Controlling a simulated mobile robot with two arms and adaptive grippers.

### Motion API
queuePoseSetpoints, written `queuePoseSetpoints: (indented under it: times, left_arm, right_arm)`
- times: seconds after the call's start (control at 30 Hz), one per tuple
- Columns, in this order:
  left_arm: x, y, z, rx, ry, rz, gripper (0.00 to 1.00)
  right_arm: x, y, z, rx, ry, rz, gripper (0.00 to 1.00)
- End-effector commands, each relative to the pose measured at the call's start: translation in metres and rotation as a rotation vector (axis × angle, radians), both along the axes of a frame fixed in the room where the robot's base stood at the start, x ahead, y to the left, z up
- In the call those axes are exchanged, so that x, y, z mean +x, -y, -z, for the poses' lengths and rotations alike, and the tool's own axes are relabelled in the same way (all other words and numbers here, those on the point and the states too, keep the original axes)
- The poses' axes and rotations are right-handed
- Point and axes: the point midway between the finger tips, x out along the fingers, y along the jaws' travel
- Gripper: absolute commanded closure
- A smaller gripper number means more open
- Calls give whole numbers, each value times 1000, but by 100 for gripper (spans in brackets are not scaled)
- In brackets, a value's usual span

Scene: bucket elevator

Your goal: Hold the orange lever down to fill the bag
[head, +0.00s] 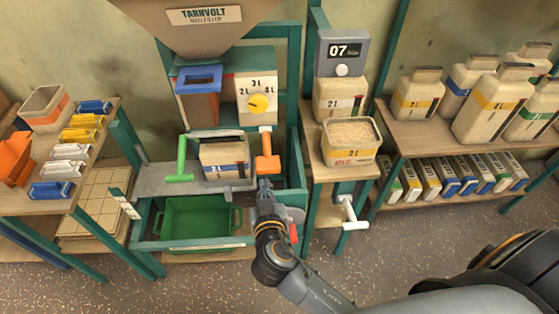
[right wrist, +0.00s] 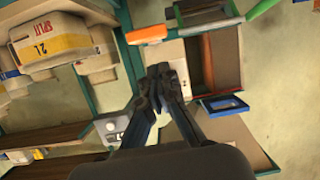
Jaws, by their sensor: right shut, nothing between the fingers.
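The orange lever (head: 267,155) stands at the right of the filler's grey shelf; its orange handle also shows in the right wrist view (right wrist: 148,34). The bag (head: 224,158), pale with a blue label band, stands on the shelf between the orange lever and a green lever (head: 181,163). My right gripper (head: 264,184) is shut and empty, just below the orange handle in the head view. In the right wrist view its closed fingertips (right wrist: 159,72) appear apart from the handle. I cannot tell the gap in depth. My left gripper is not in view.
The hopper's blue spout frame (head: 199,78) is above and left of the bag. A dial box (head: 256,98) is behind the lever. A green crate (head: 197,219) sits below the shelf. A filled tub (head: 350,140) stands on the stand to the right.

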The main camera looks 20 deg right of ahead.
Motion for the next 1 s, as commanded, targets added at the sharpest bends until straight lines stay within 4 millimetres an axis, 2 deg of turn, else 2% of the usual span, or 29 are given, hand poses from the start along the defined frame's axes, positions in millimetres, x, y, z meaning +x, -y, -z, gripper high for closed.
queuePoseSetpoints:
  times: [0.03,0.17,0.6,0.77,1.0]
  left_arm:
    - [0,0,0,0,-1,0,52]
    - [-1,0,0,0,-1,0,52]
    - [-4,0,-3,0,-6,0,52]
    - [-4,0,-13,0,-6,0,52]
    - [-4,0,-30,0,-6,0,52]
  right_arm:
    - [0,1,-15,14,32,15,100]
    - [-1,4,-34,34,74,38,100]
    - [4,5,-35,35,79,39,100]
    - [24,12,-33,31,80,39,100]
    - [71,25,-21,30,79,39,100]
